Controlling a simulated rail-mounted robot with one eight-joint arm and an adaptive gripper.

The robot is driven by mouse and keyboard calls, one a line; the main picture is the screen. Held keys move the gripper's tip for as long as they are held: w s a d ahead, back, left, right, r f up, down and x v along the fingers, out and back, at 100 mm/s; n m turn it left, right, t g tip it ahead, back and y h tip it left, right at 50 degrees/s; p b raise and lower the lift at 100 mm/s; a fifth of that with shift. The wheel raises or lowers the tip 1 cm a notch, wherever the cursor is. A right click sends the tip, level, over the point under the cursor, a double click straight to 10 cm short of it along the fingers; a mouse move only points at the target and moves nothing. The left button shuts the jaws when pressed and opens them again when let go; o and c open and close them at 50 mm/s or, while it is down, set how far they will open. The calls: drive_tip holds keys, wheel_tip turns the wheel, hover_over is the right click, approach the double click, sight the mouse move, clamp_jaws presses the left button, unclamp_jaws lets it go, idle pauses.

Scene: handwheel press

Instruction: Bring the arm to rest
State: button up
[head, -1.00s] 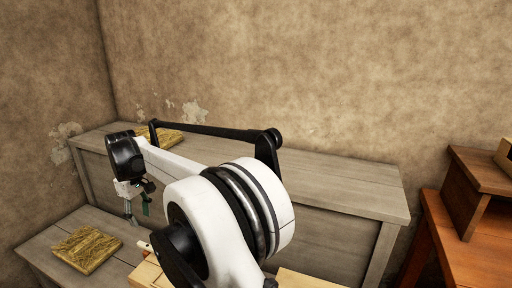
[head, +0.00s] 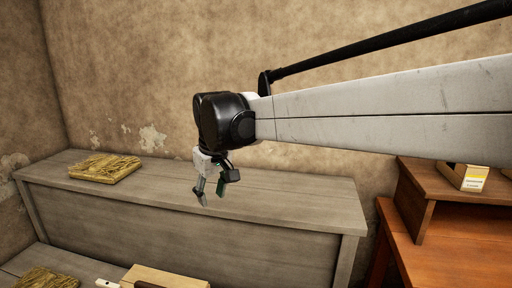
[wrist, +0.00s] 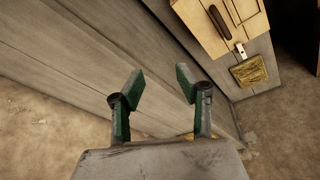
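My gripper (head: 211,194) hangs from the end of my arm, pointing down above the grey wooden bench in the head view. In the wrist view my gripper (wrist: 159,95) shows its two green-padded fingers spread apart with nothing between them. My white arm reaches in from the right of the head view, with a black rod above it.
The grey bench (head: 290,205) runs along the wall. A straw-coloured slab (head: 105,168) lies on its left end, another (head: 47,278) on the lower shelf. A light wooden block (head: 160,277) is at the bottom. A reddish table (head: 465,262) with a box (head: 462,177) is at right.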

drive_tip(key=s+d+r+m+t, duration=0.1)
drive_tip(key=s+d, duration=0.3)
drive_tip(key=d, duration=0.3)
drive_tip(key=s+d+m+p, duration=0.1)
drive_tip(key=s+d+m, duration=0.15)
drive_tip(key=d, duration=0.35)
drive_tip(key=s+d+r+m+t, duration=0.1)
drive_tip(key=s+d, duration=0.3)
drive_tip(key=d, duration=0.3)
drive_tip(key=s+d+f+m+t+h+p, duration=0.1)
drive_tip(key=s+d+f+m+t, duration=0.1)
drive_tip(key=s+d+f+m, duration=0.2)
drive_tip(key=s+d+f, duration=0.3)
drive_tip(key=s+d, duration=0.4)
drive_tip(key=s, duration=0.2)
drive_tip(key=shift+s+d+f+h+p, duration=0.2)
drive_tip(key=shift+s+h+p, duration=0.1)
drive_tip(key=shift+s, duration=0.1)
